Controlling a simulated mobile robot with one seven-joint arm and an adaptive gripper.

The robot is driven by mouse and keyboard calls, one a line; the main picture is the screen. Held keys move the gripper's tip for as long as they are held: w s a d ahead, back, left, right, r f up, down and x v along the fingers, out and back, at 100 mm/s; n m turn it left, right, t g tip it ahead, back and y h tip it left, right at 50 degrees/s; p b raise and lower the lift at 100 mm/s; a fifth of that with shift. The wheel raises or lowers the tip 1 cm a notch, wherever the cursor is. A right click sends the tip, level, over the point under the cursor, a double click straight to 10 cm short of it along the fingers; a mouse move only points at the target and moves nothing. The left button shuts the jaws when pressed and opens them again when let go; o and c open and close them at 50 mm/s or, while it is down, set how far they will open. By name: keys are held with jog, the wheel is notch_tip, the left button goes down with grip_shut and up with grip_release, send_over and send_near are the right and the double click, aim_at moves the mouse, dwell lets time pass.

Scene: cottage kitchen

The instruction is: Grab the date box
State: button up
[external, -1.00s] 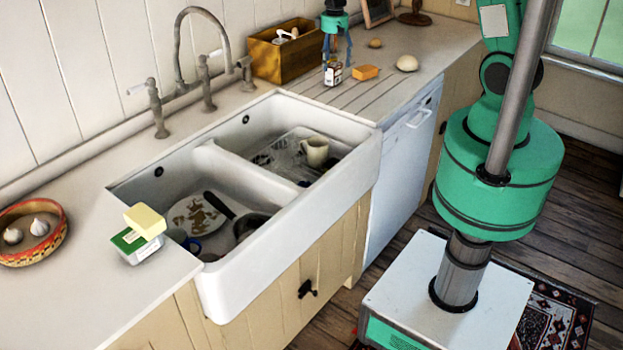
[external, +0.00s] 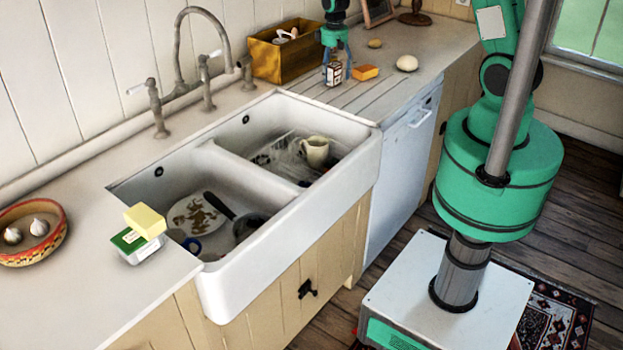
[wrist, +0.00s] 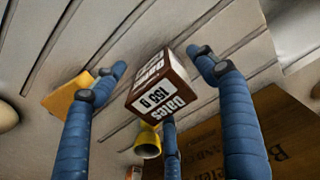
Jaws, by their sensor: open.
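The date box (external: 334,75) is a small brown-and-white carton standing on the grooved worktop right of the sink. In the wrist view the date box (wrist: 158,92) shows the printed word "Dates" and "150 g". My gripper (external: 337,66) is directly above and around the box, with its blue fingers pointing down. In the wrist view my gripper (wrist: 160,70) is open, with fingers spread on both sides of the box and a third finger below it in the picture. Gaps show between the two side fingers and the box. Whether the third finger touches it I cannot tell.
An orange block (external: 365,72) lies close right of the box. A pale round item (external: 407,63) and a smaller brown one (external: 375,43) lie farther right. A wooden crate (external: 277,62) stands behind left. The sink (external: 290,205) is in front left.

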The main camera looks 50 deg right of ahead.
aim_at(334, 64)
jog(key=c, duration=1.6)
jog(key=shift+r, duration=0.1)
jog(key=shift+r, duration=0.45)
jog(key=r, duration=0.2)
jog(key=shift+s+r, duration=0.2)
jog(key=shift+r, duration=0.1)
jog(key=s+a, duration=0.1)
jog(key=s, duration=0.4)
jog(key=s+a+r, duration=0.1)
jog(key=s, duration=0.4)
jog(key=s+a, duration=0.1)
jog(key=s, duration=0.4)
jog(key=shift+s+a+r+p, duration=0.1)
jog(key=shift+a+r+p, duration=0.05)
jog(key=shift+a+p, duration=0.2)
